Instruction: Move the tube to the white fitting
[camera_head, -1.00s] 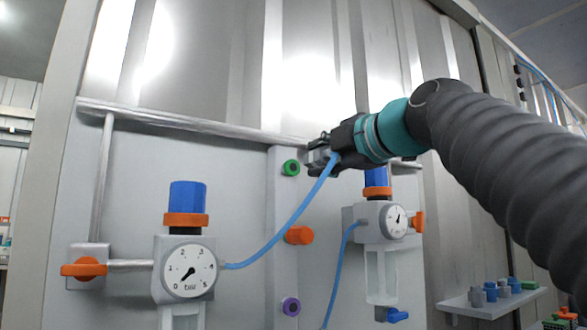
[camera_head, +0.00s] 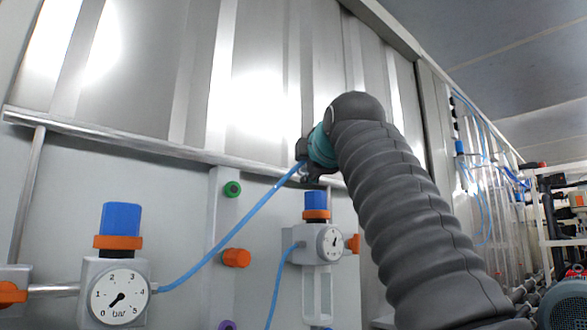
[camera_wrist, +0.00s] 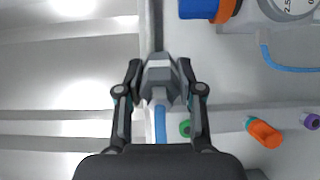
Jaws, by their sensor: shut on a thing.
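The blue tube (camera_head: 226,236) runs from the left pressure regulator's outlet up to my gripper (camera_head: 303,172), which is shut on its raised end. In the head view the gripper is above the right regulator, near the horizontal rail, mostly turned away. In the wrist view my gripper (camera_wrist: 160,75) has its fingers closed together in the middle, and the tube (camera_wrist: 160,122) shows between them, running toward the camera. A grey block hides the very tip of the tube. I cannot make out a white fitting in either view.
Left regulator (camera_head: 118,297) and right regulator (camera_head: 329,243) are on the panel; a second blue tube (camera_head: 279,275) hangs from the right one. Green (camera_head: 232,188), orange (camera_head: 236,258) and purple (camera_head: 227,325) fittings sit on a strip between them. Pipes and machinery stand far right.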

